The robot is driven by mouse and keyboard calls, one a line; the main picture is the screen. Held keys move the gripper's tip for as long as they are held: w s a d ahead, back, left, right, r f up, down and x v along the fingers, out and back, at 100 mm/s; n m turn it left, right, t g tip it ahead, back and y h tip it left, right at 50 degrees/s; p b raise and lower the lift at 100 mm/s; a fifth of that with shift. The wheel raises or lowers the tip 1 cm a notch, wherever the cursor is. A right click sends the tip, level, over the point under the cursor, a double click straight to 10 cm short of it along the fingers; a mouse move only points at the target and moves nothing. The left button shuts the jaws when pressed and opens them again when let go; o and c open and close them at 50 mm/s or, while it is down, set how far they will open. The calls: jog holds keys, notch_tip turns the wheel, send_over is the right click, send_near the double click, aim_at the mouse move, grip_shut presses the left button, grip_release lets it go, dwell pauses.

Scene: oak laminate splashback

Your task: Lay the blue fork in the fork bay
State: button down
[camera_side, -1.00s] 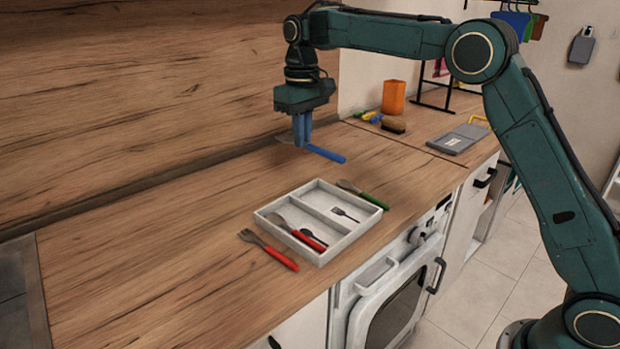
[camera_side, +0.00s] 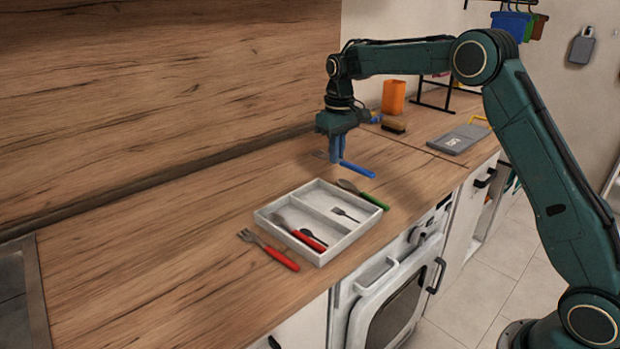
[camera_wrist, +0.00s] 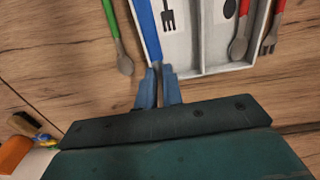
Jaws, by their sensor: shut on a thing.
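My gripper (camera_side: 337,160) is shut on the blue fork (camera_side: 358,170) and holds it above the counter, behind the tray. The fork's handle points right and toward the tray side; its grey head shows faintly left of the fingers. In the wrist view the blue handle (camera_wrist: 148,30) runs up from my fingers (camera_wrist: 159,84) and overlaps the tray's left edge. The white tray (camera_side: 352,241) has two bays. The fork bay (camera_side: 322,204), marked with a fork picture, is empty. The other bay, marked with a spoon picture, holds a red-handled spoon (camera_side: 308,240).
A red-handled fork (camera_side: 270,251) lies left of the tray and a green-handled spoon (camera_side: 362,193) lies close to its right.

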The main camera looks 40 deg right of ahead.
jog(key=shift+f, duration=0.2)
send_near(334, 202)
jog(key=shift+f, duration=2.75)
jog(key=shift+f, duration=0.6)
jog(key=c, duration=1.5)
grip_release()
jog(key=shift+o, duration=0.2)
jog(key=shift+r, duration=0.15)
notch_tip(334, 202, up, 13)
jog(key=shift+f, duration=0.1)
jog(key=shift+r, duration=0.4)
